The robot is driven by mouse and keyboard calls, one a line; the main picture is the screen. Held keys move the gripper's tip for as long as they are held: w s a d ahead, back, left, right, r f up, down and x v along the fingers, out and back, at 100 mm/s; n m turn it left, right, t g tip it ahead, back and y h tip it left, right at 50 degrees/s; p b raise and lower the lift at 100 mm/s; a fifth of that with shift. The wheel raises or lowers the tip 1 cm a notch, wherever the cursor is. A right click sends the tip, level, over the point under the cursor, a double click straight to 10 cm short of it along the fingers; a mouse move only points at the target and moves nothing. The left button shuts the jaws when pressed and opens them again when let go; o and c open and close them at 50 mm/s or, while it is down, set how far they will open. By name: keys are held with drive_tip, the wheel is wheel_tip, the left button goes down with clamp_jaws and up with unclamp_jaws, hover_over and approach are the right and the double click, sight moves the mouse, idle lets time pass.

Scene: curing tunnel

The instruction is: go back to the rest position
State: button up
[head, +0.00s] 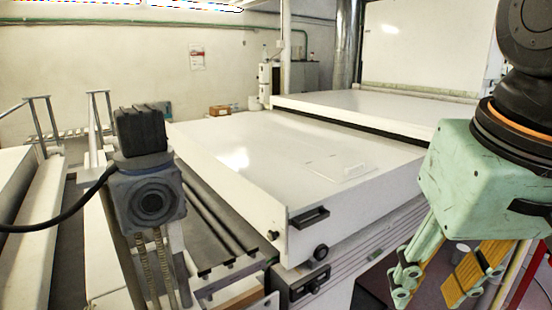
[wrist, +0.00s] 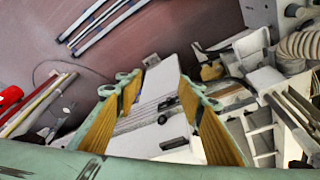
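My gripper (head: 428,292) hangs at the right of the head view, in front of and to the right of the white machine's near corner. It is pale green with yellow finger pads and points downward. In the wrist view the two fingers (wrist: 160,88) stand apart with nothing held between them. The tips touch nothing that I can see. Part of the fingers is cut off by the lower edge of the head view.
A white flat-topped machine (head: 290,153) with a black handle (head: 309,217) fills the middle. A dark grey boxy device (head: 151,195) on a post with a black cable stands at the left. Dark rollers (head: 215,215) run beside the machine. Reddish floor (wrist: 150,40) shows in the wrist view.

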drive_tip(key=shift+n+t, duration=0.4)
drive_tip(key=shift+s+d+f+b, duration=0.1)
drive_tip(key=shift+s+f, duration=0.4)
drive_tip(key=shift+s, duration=0.3)
drive_tip(key=shift+s+f+b, duration=0.1)
drive_tip(key=shift+s+f, duration=0.45)
drive_tip(key=shift+s, duration=0.3)
drive_tip(key=shift+s+d+f+b, duration=0.1)
drive_tip(key=shift+s+f, duration=0.4)
drive_tip(key=shift+s, duration=0.3)
